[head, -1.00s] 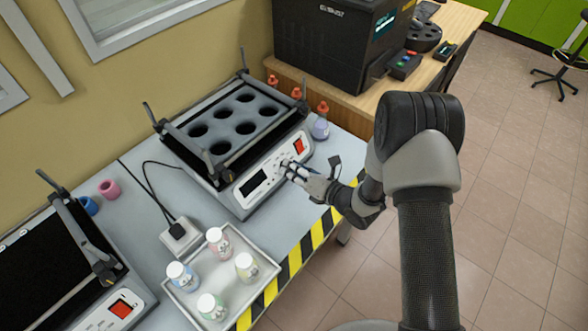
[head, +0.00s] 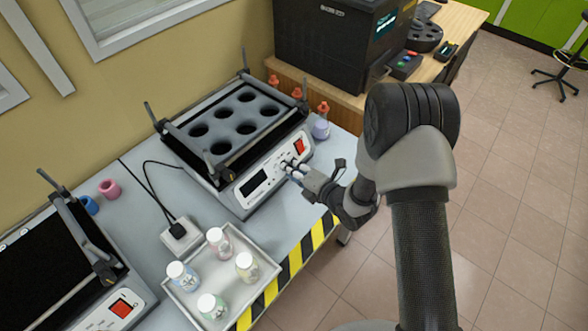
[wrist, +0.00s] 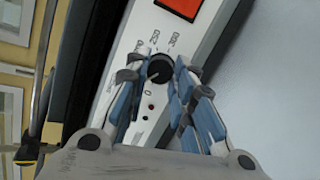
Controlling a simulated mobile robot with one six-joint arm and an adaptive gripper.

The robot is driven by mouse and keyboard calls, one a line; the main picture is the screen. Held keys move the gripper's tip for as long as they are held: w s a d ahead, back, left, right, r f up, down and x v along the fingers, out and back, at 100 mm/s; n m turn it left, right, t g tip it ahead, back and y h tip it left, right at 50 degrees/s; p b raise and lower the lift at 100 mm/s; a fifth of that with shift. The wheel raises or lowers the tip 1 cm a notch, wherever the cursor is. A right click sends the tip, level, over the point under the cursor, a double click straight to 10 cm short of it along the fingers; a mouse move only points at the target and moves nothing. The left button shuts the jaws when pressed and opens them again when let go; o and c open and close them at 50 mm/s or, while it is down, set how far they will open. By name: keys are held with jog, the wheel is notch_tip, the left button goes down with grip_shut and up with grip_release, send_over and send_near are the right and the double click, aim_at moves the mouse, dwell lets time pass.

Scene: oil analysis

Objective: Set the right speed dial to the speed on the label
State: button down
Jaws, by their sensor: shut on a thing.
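The right shaker (head: 222,174) is a white and grey machine with a dark tray of several round holes. Its front panel carries a dark display (head: 254,185), a red switch (head: 299,146) and a black speed dial (wrist: 158,70). In the wrist view, printed speed marks surround the dial, with a 0 on its near side; the others are hard to read. My gripper (wrist: 158,82) is shut on the dial, with blue-padded fingers on both sides of it. In the head view my gripper (head: 291,168) meets the panel and hides the dial. No speed label is readable.
A white tray (head: 262,277) with several capped bottles stands in front of a power socket (head: 180,236). A second shaker (head: 122,309) is at lower left. A purple bottle (head: 321,126) stands right of the right shaker. The striped table edge (head: 296,262) is close to my arm.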

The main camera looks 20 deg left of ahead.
jog(key=shift+w+a+r+m+g+h+p, duration=0.15)
jog(key=shift+m+g+h+p, duration=0.35)
jog(key=shift+m+p, duration=2.05)
jog(key=shift+d+r+m+g+h+p, duration=0.25)
jog(key=shift+m+g+p, duration=0.45)
jog(key=shift+m, duration=3.75)
jog(key=shift+w+a+r+m+g+h+p, duration=0.15)
jog(key=shift+m+g+h+p, duration=0.35)
jog(key=shift+m+p, duration=2.05)
jog(key=shift+f+m+b, duration=0.15)
jog(key=shift+m+b, duration=0.7)
jog(key=shift+m, duration=0.2)
jog(key=c, duration=1.3)
grip_release()
jog(key=shift+c, duration=0.2)
jog(key=v, duration=1.2)
